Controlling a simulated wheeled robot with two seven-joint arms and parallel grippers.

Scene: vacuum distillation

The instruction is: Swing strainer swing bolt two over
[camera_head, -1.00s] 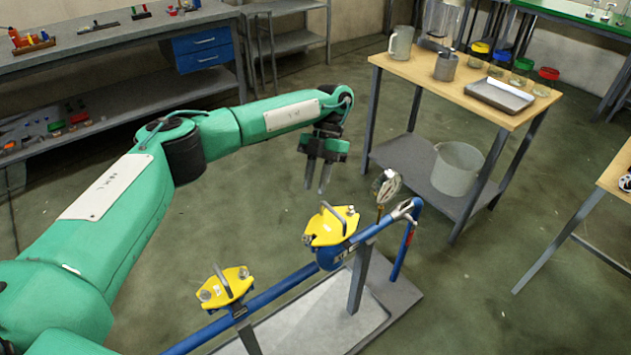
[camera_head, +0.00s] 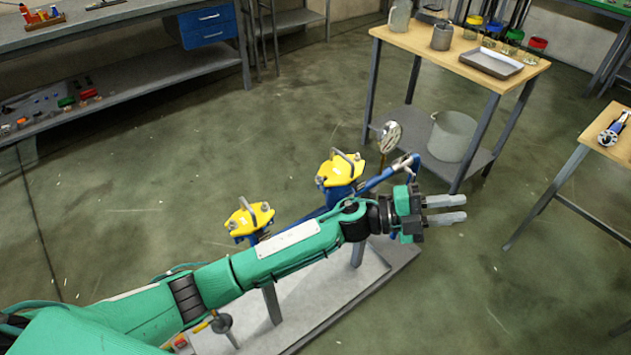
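Two strainers with yellow covers and bar handles stand on a blue pipe: a nearer left one (camera_head: 249,218) and a farther right one (camera_head: 341,170). Small grey bolts show at the edges of both covers; which one is swing bolt two I cannot tell. My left gripper (camera_head: 455,210) is past the right strainer, to its right and nearer to me, pointing right. Its two fingers are apart with nothing between them. My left forearm crosses in front of the pipe and hides part of it. My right gripper is not in view.
A round gauge (camera_head: 391,137) rises behind the right strainer. The pipe stands over a pale base plate (camera_head: 330,290). A wooden-topped cart (camera_head: 430,45) with a tray (camera_head: 491,63) and a grey bucket (camera_head: 452,136) is behind.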

